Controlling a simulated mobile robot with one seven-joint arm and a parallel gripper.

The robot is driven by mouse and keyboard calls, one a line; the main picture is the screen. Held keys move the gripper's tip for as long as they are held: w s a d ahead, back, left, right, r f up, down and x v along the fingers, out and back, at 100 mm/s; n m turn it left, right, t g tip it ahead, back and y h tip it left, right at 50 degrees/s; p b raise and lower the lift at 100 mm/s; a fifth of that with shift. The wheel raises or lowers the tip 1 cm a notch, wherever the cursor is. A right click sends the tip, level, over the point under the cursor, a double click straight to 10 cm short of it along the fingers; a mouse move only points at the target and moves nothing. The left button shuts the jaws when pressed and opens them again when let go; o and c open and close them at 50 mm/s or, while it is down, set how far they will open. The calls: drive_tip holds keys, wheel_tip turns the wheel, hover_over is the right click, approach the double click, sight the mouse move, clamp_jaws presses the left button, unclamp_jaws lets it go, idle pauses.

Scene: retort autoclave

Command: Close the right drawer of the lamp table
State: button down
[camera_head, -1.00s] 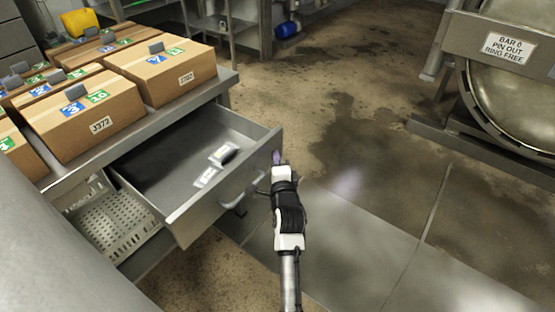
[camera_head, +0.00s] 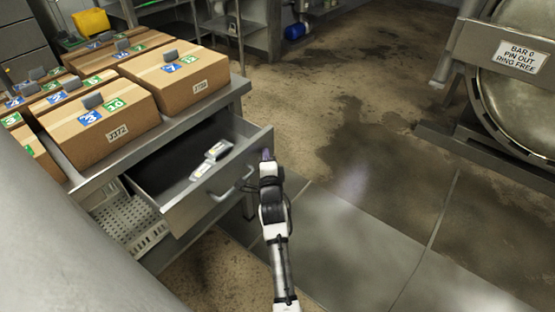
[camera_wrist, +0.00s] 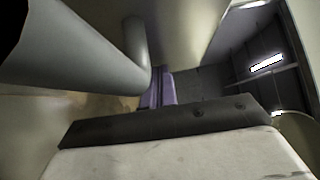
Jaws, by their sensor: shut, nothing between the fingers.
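The lamp table's drawer (camera_head: 192,204) is a grey metal drawer, partly pulled out below the table top in the head view. Its curved bar handle (camera_head: 236,190) is on the outer front face. My gripper (camera_head: 266,155) is shut and empty, with its purple fingertips at the outer side of the drawer front, near its far right end and beyond the handle. In the wrist view the shut fingers (camera_wrist: 160,88) point along a thick grey bar (camera_wrist: 85,50), apparently the handle. Whether the fingertips touch the front is hard to tell.
Cartons (camera_head: 115,115) with blue and green labels cover the grey table top (camera_head: 222,98). Small packets (camera_head: 212,158) lie in the drawer. A perforated white tray (camera_head: 128,222) is below. The stained floor (camera_head: 350,140) to the right is open, up to a round metal vessel (camera_head: 515,105).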

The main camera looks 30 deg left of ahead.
sight(220, 139)
drive_tip(key=a+b, duration=0.6)
drive_tip(key=w+a+b, duration=0.1)
drive_tip(key=a+b, duration=0.5)
drive_tip(key=a, duration=0.1)
drive_tip(key=a+b, duration=0.6)
drive_tip(key=a, duration=0.1)
drive_tip(key=shift+w+a+f, duration=0.1)
drive_tip(key=shift+w+f, duration=0.1)
drive_tip(key=shift+w+a+r+b, duration=0.1)
drive_tip(key=shift+a+b, duration=0.3)
drive_tip(key=shift+a, duration=0.05)
drive_tip(key=shift+a+r, duration=0.15)
drive_tip(key=shift+r, duration=0.05)
